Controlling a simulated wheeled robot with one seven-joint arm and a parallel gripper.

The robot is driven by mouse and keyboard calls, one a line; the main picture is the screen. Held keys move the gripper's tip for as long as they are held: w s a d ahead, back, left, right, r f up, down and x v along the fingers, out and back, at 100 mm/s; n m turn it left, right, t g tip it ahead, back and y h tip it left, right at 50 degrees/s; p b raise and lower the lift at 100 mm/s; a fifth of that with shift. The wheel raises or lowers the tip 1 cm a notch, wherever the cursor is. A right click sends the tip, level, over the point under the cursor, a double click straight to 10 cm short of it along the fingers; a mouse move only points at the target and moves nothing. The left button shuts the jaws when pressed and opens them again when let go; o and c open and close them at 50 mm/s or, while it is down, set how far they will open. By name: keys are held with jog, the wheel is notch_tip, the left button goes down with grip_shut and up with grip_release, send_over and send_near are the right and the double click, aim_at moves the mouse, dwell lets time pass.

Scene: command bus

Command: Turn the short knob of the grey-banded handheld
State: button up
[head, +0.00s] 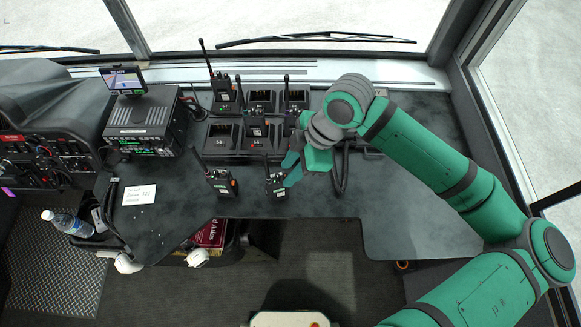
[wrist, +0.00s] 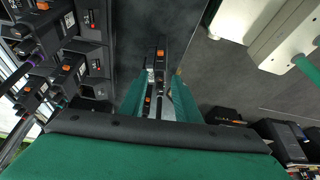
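Two black handhelds stand upright on the dark desk: one on the left (head: 222,184) and one nearer the middle (head: 276,184). I cannot make out clearly which carries a grey band. My gripper (head: 288,172) points down beside the middle handheld, its green fingers at that handheld's right and upper side. In the wrist view, the green fingers (wrist: 157,103) stand apart, with the top of a black handheld and its orange knob seen between them. Another handheld with an orange top (wrist: 160,58) shows just past the fingers. I see no clear grip on either; the short knob is too small to tell.
A charger rack (head: 262,130) behind holds several more handhelds with antennas. A radio with a screen (head: 140,120) and a paper note (head: 139,195) are to the left. The desk's right side is clear.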

jog(key=shift+a+f, duration=0.1)
jog(key=shift+f, duration=0.1)
jog(key=shift+w, duration=0.1)
grip_shut()
jog(key=shift+w+n+g, duration=0.1)
jog(key=shift+n+g, duration=0.3)
jog(key=shift+n, duration=1)
grip_release()
jog(key=shift+r, duration=0.1)
jog(key=v, duration=1)
jog(key=shift+r, duration=0.3)
